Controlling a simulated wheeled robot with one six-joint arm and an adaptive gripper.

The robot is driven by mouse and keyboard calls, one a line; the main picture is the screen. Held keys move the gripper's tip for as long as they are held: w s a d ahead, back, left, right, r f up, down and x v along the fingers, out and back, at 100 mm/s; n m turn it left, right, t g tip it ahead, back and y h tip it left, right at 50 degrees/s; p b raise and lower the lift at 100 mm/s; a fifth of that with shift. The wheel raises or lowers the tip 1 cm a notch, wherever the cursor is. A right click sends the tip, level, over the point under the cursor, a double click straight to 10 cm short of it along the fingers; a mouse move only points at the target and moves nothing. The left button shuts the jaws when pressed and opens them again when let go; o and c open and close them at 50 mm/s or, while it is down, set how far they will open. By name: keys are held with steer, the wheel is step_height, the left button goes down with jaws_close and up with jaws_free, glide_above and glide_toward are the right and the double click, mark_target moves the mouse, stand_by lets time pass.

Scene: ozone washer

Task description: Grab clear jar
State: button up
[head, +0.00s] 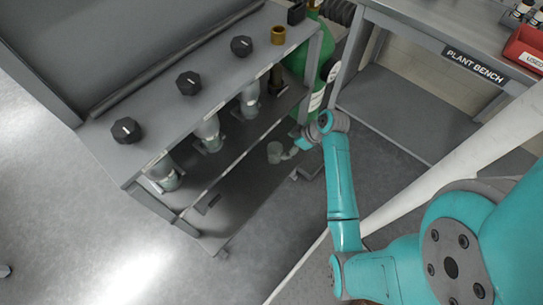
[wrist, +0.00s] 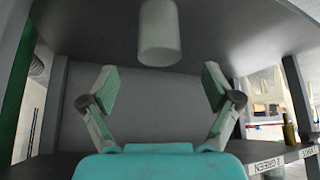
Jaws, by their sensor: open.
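A pale, frosted clear jar (wrist: 159,35) is at the top middle of the wrist view, its upper end cut off by the frame. My gripper (wrist: 157,88) is open, with its two green-padded fingers spread apart and nothing between them. The jar appears beyond and above the fingertips in that picture, apart from them. In the head view my gripper (head: 290,153) reaches toward the lower level of the grey washer bench (head: 215,85). A small grey cup-like shape (head: 274,152) shows by the gripper there; I cannot tell whether it is the same jar.
Several jar-like cylinders (head: 208,135) sit under the bench top, below black knobs (head: 190,83). A green gas cylinder (head: 311,95) stands close behind the bench end. The plant bench (head: 430,45) is at upper right, with a red bin (head: 525,50).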

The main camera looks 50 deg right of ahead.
glide_toward(275, 153)
steer(key=w+a+f, duration=0.3)
steer(key=a+f, duration=0.1)
steer(key=shift+w, duration=0.3)
steer(key=shift+c, duration=0.2)
steer(key=shift+r, duration=0.1)
steer(key=c, duration=1.3)
